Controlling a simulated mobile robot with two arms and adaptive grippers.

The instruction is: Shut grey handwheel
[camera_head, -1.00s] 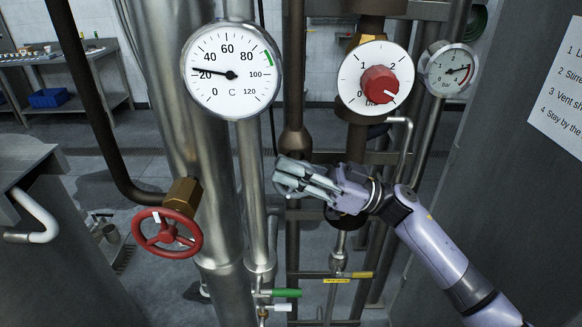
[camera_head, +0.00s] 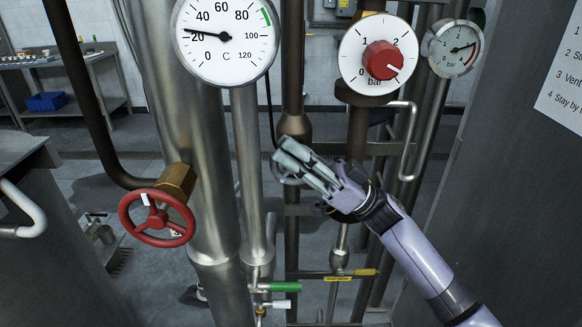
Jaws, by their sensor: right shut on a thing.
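My right gripper (camera_head: 300,163) is in the middle of the view, in front of the vertical pipes. Its fingers point up and to the left, and they are shut on the grey handwheel. Only a little grey rim of the grey handwheel (camera_head: 284,179) shows by the fingertips; the fingers and hand hide most of it. How far it is turned I cannot tell. My left gripper is not in view.
A red handwheel (camera_head: 157,218) is at the lower left. Above are a temperature gauge (camera_head: 223,55), a red knob (camera_head: 382,60) and a pressure gauge (camera_head: 453,48). Green (camera_head: 284,287) and yellow (camera_head: 364,272) valve levers sit below. A grey panel (camera_head: 500,180) is at the right.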

